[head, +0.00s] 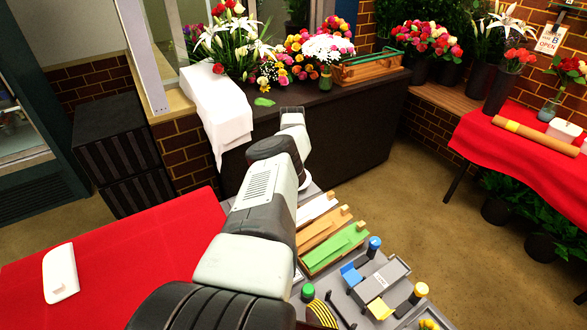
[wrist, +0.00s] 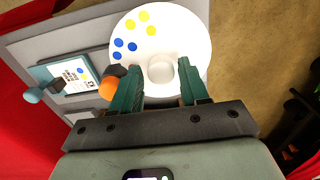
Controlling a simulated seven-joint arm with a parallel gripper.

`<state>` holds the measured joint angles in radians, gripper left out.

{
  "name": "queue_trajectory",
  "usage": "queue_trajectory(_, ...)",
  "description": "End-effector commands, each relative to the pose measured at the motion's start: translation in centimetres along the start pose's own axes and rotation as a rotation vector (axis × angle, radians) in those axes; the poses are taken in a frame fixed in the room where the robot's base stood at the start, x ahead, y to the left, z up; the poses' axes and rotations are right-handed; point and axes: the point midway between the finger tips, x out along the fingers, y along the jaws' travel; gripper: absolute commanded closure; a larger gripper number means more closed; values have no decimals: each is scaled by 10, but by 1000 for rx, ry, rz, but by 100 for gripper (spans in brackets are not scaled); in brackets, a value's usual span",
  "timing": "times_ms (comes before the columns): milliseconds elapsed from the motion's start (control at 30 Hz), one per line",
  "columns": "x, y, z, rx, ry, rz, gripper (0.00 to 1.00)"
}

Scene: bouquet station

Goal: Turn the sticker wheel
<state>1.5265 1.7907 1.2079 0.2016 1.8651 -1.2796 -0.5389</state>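The sticker wheel (wrist: 184,38) is a round white disc with yellow and blue dots on its left part and a pale round knob (wrist: 162,70) near its middle, seen in the wrist view. My gripper (wrist: 160,76) is open, with one dark green finger to the left of the knob and one to its right. Gaps show between the knob and both fingers, and I cannot tell their height relative to it. In the head view my arm hides the gripper and most of the wheel; a small white edge (head: 305,183) shows beside the arm.
An orange knob (wrist: 108,89) sits just left of my left finger. A teal-framed card (wrist: 76,76) lies further left. Trays with wooden and green strips (head: 335,247) and small blue and yellow fixtures (head: 377,308) stand right of my arm. A red-covered table (head: 120,265) is at left.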

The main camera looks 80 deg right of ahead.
Motion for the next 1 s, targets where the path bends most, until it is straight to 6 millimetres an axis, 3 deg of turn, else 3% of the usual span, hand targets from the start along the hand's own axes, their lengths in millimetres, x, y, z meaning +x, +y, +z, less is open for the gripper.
queue_trajectory(67, 0, 0, 0, 0, -2, -1, 43)
queue_trajectory(333, -2, 0, 3, -15, -6, -4, 43)
queue_trajectory(467, -16, 0, 14, -124, -16, -38, 43)
queue_trajectory(567, -35, 2, 28, -307, -24, -92, 43)
queue_trajectory(733, -75, 9, 46, -792, 5, -234, 43)
queue_trajectory(867, -95, 20, 38, -1200, 78, -324, 43)
queue_trajectory(1000, -102, 32, 16, -1552, 169, -364, 43)
